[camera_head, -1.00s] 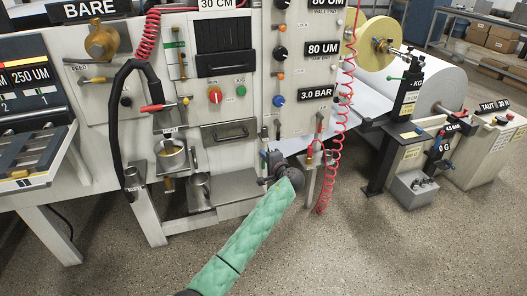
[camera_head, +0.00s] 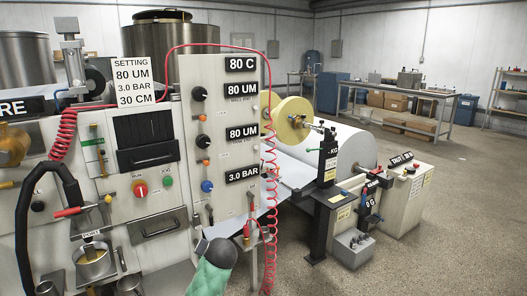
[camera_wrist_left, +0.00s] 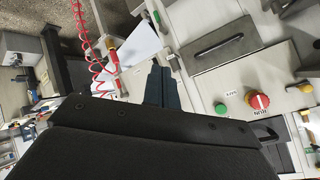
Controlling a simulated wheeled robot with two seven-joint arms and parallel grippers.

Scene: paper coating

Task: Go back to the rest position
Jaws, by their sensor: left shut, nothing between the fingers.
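My left arm, in a green sleeve (camera_head: 208,278), comes up from the bottom of the head view, in front of the machine. Its dark wrist end shows at the top of the sleeve, and the fingers are hard to make out there. In the left wrist view my left gripper (camera_wrist_left: 164,86) has its two dark fingers together with nothing between them. It points at the machine front, apart from the red stop button (camera_wrist_left: 257,101) and green button (camera_wrist_left: 221,109). My right gripper is in neither view.
The coating machine's panel (camera_head: 222,105) with knobs stands close ahead. A coiled red hose (camera_head: 270,200) hangs beside the arm. A metal cup (camera_head: 92,262) sits at the lower left. A large white roll (camera_head: 357,150) is to the right. Open floor (camera_head: 460,220) lies at the right.

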